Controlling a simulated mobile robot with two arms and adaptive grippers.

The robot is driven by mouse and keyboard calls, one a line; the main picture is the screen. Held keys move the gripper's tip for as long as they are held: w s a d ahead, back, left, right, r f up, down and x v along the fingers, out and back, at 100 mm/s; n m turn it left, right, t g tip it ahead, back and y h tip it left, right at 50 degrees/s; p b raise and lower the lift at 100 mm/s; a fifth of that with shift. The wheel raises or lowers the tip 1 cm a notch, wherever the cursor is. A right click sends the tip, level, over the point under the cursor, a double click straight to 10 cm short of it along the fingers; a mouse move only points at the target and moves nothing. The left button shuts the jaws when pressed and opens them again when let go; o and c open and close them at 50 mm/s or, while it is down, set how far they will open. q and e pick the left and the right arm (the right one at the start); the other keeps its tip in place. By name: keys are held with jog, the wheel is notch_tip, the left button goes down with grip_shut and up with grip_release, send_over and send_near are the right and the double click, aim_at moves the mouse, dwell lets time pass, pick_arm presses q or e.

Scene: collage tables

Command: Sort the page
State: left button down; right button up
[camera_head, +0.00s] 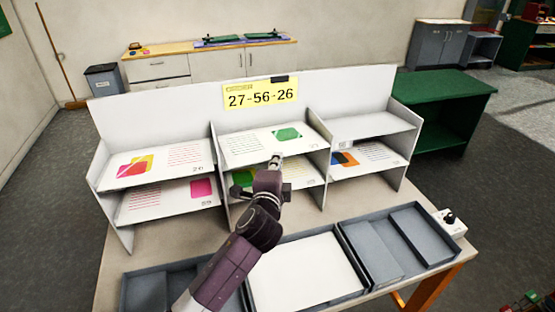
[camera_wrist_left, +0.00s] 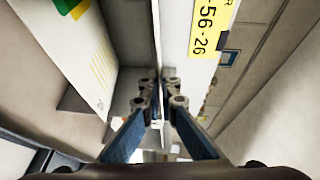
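A white shelf unit (camera_head: 150,106) has two rows of three compartments holding printed pages. The upper left page (camera_head: 140,164) has red and yellow shapes; the lower left page (camera_head: 170,197) has pink. The upper middle page (camera_head: 255,143) has a green shape. The lower middle page, green and yellow, is partly hidden by my arm; it shows in the left wrist view (camera_wrist_left: 85,60). The lower right page (camera_head: 372,158) has blue and orange. My left gripper (camera_head: 276,160) is at the middle column's upper front edge. Its fingertips (camera_wrist_left: 159,88) are close together around a thin edge; I cannot tell whether they grip.
A yellow sign (camera_head: 260,94) reads 27-56-26. Grey trays stand along the table front: left (camera_head: 136,290), middle with a white surface (camera_head: 306,276), right (camera_head: 420,232). A box with a black knob (camera_head: 450,222) is at the right. The upper right compartment (camera_head: 360,127) is empty.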

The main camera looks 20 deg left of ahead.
pick_arm(q)
jog(key=c, duration=2.1)
grip_release()
jog(key=shift+s, duration=0.15)
jog(key=s, duration=0.3)
jog(key=s+d+r, duration=0.1)
jog(key=s, duration=0.3)
jog(key=s+d, duration=0.1)
jog(key=s, duration=0.3)
jog(key=shift+s+r, duration=0.2)
jog(key=shift+s, duration=0.05)
jog(key=shift+f, duration=0.1)
